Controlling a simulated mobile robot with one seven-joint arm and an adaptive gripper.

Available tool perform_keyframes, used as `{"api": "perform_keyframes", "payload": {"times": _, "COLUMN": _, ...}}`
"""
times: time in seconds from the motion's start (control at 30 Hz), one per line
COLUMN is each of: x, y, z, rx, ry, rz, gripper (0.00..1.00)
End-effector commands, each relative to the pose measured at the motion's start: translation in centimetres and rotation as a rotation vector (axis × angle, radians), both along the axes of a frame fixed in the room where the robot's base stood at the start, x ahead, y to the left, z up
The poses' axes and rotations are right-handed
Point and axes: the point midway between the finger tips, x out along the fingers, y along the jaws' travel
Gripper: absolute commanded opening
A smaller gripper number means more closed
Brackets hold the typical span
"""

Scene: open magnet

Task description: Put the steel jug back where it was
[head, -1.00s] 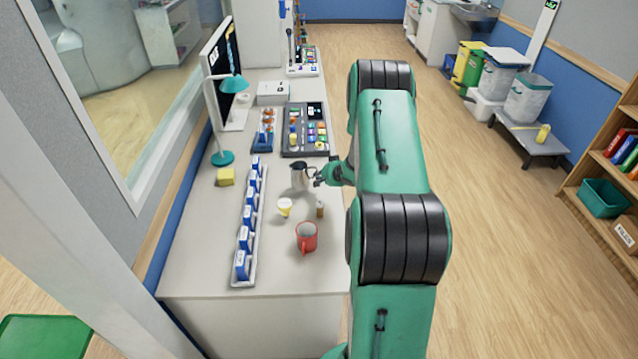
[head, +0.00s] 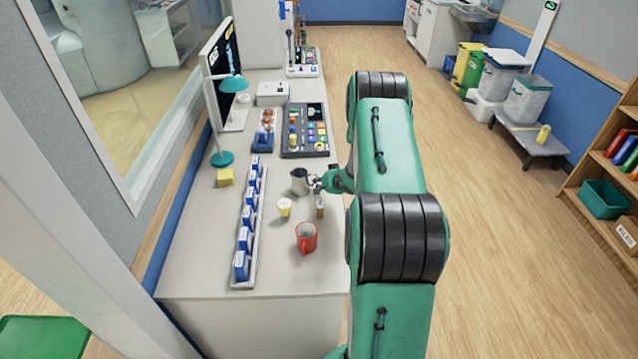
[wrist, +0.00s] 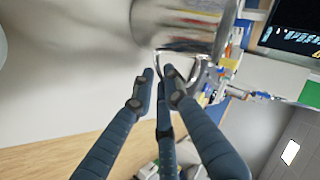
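The steel jug (head: 300,182) is at the middle of the white counter (head: 215,280), above the yellow-and-white cup in the head view. It looks close to upright; I cannot tell whether its base touches the counter. My gripper (head: 317,185) is at its right side. In the wrist view the shiny jug (wrist: 183,28) fills the top middle, with its handle loop towards me. The dark fingers of my gripper (wrist: 162,84) close around the handle. The exact finger contact is partly hidden.
A red mug (head: 306,238), a yellow-and-white cup (head: 284,207) and a small brown bottle (head: 320,209) stand nearby. A rack of blue boxes (head: 245,235) runs along the left. A control panel (head: 307,130) and teal lamp (head: 222,158) are behind. Bare counter lies left of the jug.

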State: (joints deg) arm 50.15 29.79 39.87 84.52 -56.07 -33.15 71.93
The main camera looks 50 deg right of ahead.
Motion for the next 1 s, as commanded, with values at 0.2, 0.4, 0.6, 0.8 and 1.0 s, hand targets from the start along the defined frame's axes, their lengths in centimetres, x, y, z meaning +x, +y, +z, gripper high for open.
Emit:
{"api": "perform_keyframes", "payload": {"times": 0.2, "x": 0.0, "y": 0.0, "z": 0.0, "rx": 0.0, "ry": 0.0, "rz": 0.0, "gripper": 0.25}}
{"api": "perform_keyframes", "payload": {"times": 0.4, "x": 0.0, "y": 0.0, "z": 0.2, "rx": -0.001, "ry": -0.001, "rz": -0.001, "gripper": 0.25}}
{"api": "perform_keyframes", "payload": {"times": 0.6, "x": -1.0, "y": 0.2, "z": 1.0, "rx": 0.0, "ry": 0.0, "rz": -0.002, "gripper": 0.25}}
{"api": "perform_keyframes", "payload": {"times": 0.8, "x": -2.9, "y": 0.7, "z": 2.7, "rx": 0.0, "ry": -0.001, "rz": -0.002, "gripper": 0.25}}
{"api": "perform_keyframes", "payload": {"times": 1.0, "x": -5.5, "y": 1.4, "z": 4.9, "rx": 0.0, "ry": -0.001, "rz": -0.001, "gripper": 0.25}}
